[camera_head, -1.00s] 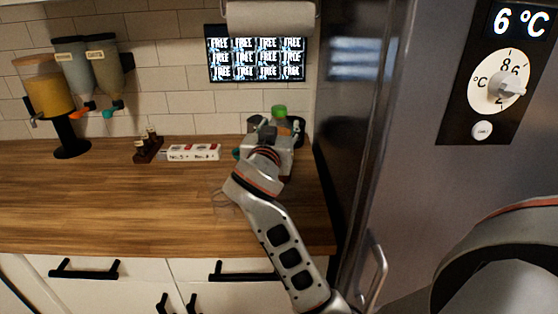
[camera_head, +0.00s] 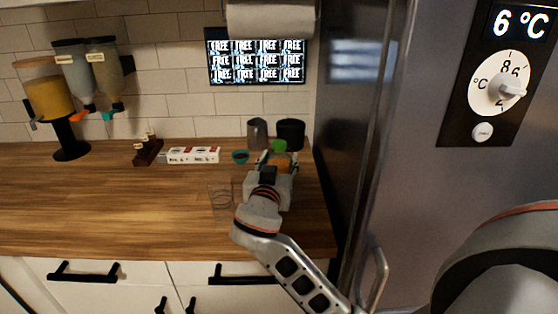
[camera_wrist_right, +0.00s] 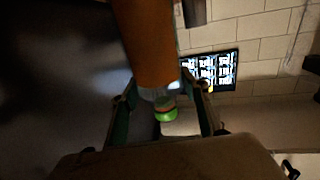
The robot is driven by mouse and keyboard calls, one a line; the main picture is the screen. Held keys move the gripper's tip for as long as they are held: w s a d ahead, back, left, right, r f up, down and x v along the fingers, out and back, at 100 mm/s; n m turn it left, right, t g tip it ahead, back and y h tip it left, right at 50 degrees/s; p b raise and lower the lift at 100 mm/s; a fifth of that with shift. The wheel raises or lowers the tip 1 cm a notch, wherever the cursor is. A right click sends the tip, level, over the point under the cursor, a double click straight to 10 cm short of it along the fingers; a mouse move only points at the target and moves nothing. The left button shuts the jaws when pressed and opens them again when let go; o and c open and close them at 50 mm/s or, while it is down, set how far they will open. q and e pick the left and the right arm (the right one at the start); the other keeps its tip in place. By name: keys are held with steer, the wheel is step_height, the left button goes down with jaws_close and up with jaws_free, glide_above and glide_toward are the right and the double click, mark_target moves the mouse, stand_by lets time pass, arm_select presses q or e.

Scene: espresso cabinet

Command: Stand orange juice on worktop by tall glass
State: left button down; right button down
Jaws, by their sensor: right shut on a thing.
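The orange juice is a bottle with orange contents (camera_head: 281,160) and a green cap. My right gripper (camera_head: 277,166) is shut on it at the right of the worktop (camera_head: 120,210). In the right wrist view the orange bottle (camera_wrist_right: 147,45) is between the fingers (camera_wrist_right: 165,108), its green cap towards the camera's lower side. The bottle looks roughly upright; its base is hidden by the gripper in the head view, so I cannot tell whether it touches the wood. The tall glass (camera_head: 220,194) is clear and faint, standing left of my right gripper, apart from it. My left gripper is not in view.
A white box (camera_head: 192,155) lies further left. The fridge (camera_head: 385,150) bounds the right side. The front-left worktop is clear.

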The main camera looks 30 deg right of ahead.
steer(key=shift+f, duration=0.1)
steer(key=c, duration=1.1)
jaws_free()
steer(key=shift+s+a, duration=0.15)
steer(key=shift+a, duration=0.05)
steer(key=b+v, duration=0.1)
steer(key=v, duration=1)
steer(key=shift+s+a, duration=0.2)
